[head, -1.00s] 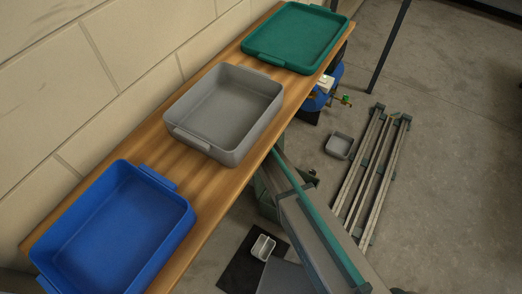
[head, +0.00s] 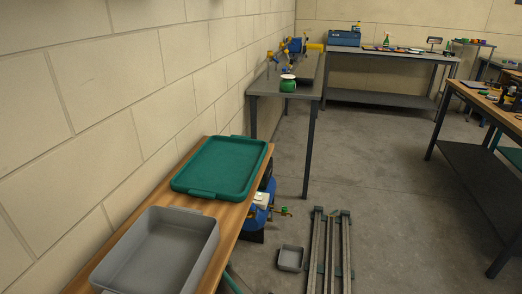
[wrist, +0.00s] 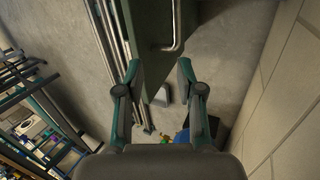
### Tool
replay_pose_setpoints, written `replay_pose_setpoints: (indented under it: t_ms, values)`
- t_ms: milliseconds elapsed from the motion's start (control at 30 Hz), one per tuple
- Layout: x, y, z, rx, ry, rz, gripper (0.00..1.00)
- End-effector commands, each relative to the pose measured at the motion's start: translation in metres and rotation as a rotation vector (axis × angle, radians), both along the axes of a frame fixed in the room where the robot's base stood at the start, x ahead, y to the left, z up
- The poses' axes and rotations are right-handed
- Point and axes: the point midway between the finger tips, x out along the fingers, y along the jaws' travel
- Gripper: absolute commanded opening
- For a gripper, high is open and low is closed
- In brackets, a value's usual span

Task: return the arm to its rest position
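My gripper (wrist: 159,68) shows in the wrist view with its two fingers wide apart. Nothing is between the fingertips. The floor lies beyond them, partly covered by a dark green panel with a bent metal bar. The head view does not show my gripper, so its place relative to the bench cannot be told there.
In the head view, a green tray (head: 222,166) and a grey bin (head: 160,252) stand on a wooden bench (head: 226,222) along the block wall. A blue machine (head: 258,216) and a small grey tray (head: 290,258) are on the floor beside rails (head: 318,250). A grey table (head: 287,93) stands behind; floor at centre right is clear.

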Motion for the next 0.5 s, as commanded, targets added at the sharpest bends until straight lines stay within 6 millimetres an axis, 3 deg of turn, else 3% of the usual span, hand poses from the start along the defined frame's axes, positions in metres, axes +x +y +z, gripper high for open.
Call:
replay_pose_setpoints:
  t_ms: [100, 267, 367, 500]
  values:
    - [0.033, -0.034, 0.002, 0.041, 0.014, -0.068, 0.37]
    - [0.058, -0.075, 0.007, 0.089, 0.032, -0.129, 0.37]
    - [0.045, -0.111, -0.003, 0.108, 0.063, -0.134, 0.37]
    - [0.009, -0.158, -0.027, 0.129, 0.114, -0.106, 0.37]
